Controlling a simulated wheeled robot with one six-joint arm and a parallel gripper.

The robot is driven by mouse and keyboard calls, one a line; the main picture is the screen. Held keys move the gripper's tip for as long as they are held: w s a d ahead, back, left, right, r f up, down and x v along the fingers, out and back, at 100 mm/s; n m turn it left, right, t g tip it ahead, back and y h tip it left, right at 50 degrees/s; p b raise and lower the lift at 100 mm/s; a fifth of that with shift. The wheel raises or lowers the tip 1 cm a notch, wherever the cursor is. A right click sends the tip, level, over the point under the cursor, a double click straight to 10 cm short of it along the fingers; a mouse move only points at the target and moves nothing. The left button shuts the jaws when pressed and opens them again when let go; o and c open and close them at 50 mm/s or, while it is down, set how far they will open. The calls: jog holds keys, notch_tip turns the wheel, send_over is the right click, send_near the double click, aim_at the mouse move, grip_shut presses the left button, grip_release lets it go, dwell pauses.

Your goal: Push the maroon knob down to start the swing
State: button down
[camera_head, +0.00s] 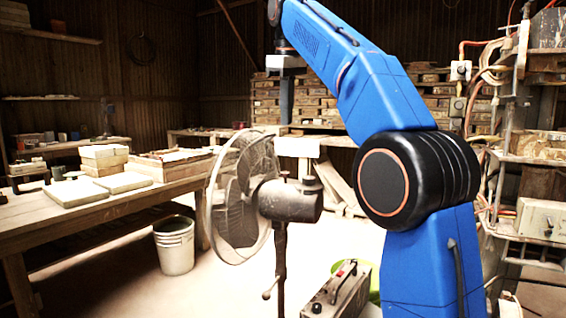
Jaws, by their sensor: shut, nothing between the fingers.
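A standing fan (240,190) with a round wire cage is left of my blue arm, its cage turned to the left. Its dark motor housing (290,203) sits on a thin pole. Two small dark knobs stand up from the top of the housing. The right one (311,183) looks dark maroon; the other (285,175) is darker, and its colour is hard to tell. My gripper (286,118) points down, shut and empty, above the housing in the picture. It is apart from the knobs; I cannot judge the depth between them.
A wooden workbench (110,205) with tiles and slabs stands at the left, a white bucket (174,245) beside it. A grey metal box with a handle (337,292) is on the floor, right of the fan's pole. Machinery with hoses (535,150) fills the right side.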

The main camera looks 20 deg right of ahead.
aim_at(286, 173)
jog(key=shift+f, duration=0.15)
jog(key=w+f, duration=0.1)
jog(key=f, duration=0.8)
jog(key=w+f, duration=0.1)
jog(key=f, duration=0.3)
jog(key=shift+w+d+f, duration=0.2)
jog(key=shift+w+f, duration=0.05)
jog(key=shift+w, duration=0.05)
